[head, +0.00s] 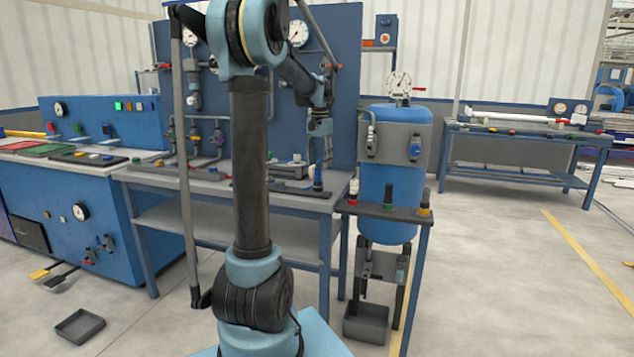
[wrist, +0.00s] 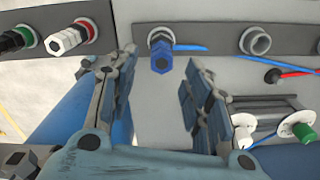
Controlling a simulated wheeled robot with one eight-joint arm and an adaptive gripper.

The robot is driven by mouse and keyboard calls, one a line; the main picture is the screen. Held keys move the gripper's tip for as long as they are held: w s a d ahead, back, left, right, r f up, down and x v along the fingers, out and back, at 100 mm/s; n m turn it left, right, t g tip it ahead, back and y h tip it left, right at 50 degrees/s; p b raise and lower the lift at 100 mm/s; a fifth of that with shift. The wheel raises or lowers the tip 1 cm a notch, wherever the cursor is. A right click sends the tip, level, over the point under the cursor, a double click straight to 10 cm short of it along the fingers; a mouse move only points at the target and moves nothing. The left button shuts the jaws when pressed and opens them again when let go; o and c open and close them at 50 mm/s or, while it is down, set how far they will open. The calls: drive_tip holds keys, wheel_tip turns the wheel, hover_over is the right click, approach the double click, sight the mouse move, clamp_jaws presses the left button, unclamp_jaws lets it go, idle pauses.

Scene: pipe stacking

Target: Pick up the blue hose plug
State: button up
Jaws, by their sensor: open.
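The blue hose plug (wrist: 160,56) stands in a socket on a dark strip (wrist: 210,37) in the wrist view. A blue hose (wrist: 190,48) runs out to the right from beside it. My gripper (wrist: 160,66) is open, with one finger on each side of the plug in the picture. I cannot tell how far above the plug the fingers are, and no contact shows. In the head view my gripper (head: 320,128) hangs over the workbench (head: 215,186), pointing down.
A white plug (wrist: 66,40) and a green and black plug (wrist: 15,40) sit left of the blue one. A grey fitting (wrist: 255,40) is to its right. A green-capped white cylinder (wrist: 285,138) lies at lower right. A blue tank (head: 392,170) stands right of the workbench.

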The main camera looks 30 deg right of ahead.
sight(318, 168)
drive_tip(key=shift+a+f, duration=0.15)
drive_tip(key=shift+f, duration=1.15)
drive_tip(key=shift+a+f, duration=0.15)
drive_tip(key=shift+f, duration=1.1)
drive_tip(key=shift+c, duration=0.6)
clamp_jaws()
